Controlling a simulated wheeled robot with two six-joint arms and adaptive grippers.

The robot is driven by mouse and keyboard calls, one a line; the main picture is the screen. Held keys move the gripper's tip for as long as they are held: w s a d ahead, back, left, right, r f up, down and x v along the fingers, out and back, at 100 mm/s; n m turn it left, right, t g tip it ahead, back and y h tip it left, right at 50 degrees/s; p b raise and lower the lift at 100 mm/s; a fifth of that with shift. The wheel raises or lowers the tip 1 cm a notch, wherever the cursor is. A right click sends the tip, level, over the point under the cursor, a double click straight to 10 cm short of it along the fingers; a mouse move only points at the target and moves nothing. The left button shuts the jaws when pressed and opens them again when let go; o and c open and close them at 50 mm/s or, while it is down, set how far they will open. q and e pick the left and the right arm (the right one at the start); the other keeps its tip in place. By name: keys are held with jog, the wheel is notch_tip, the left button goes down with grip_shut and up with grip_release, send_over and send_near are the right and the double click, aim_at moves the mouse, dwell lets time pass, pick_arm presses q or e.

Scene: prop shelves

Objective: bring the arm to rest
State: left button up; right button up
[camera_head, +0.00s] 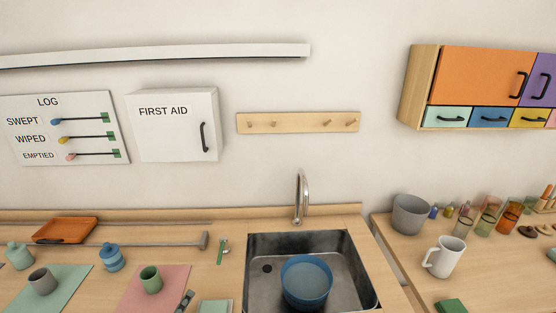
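A small dark grey part (184,301) shows at the bottom edge, by the right side of the pink mat. It looks like the tip of my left gripper, but too little shows to be certain or to tell whether it is open or shut. No full arm is in view. My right gripper is not in view.
A metal sink (259,245) holds a blue bowl (307,281) under a faucet (301,199). Left are a pink mat (177,276), a green cup (150,279) and an orange dustpan (66,230). A white mug (445,257) stands on the right counter.

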pick_arm(q)
jog(key=s+a+r+n+g+y, duration=0.35)
jog(key=a+n+y, duration=0.4)
jog(key=n, duration=0.85)
jog(key=s+d+f+n+g+h, duration=0.1)
jog(key=s+d+n+g+h, duration=0.1)
jog(key=s+d+n+g, duration=0.45)
jog(key=s+d+f+n+g+h, duration=0.2)
jog(key=s+d, duration=0.2)
jog(key=s, duration=0.6)
jog(key=s+a+f+g, duration=0.1)
jog(key=s+f, duration=0.1)
jog(key=f, duration=1.2)
jog(key=s+a+f, duration=0.1)
jog(key=a+f, duration=0.1)
jog(key=f, duration=1.2)
jog(key=s+f+g, duration=0.1)
jog(key=s+f, duration=1.3)
jog(key=s, duration=0.3)
jog(key=shift+s+a+f+n+b, duration=0.15)
jog(key=shift+a+f+n+b, duration=0.15)
jog(key=shift+f+n+b, duration=0.05)
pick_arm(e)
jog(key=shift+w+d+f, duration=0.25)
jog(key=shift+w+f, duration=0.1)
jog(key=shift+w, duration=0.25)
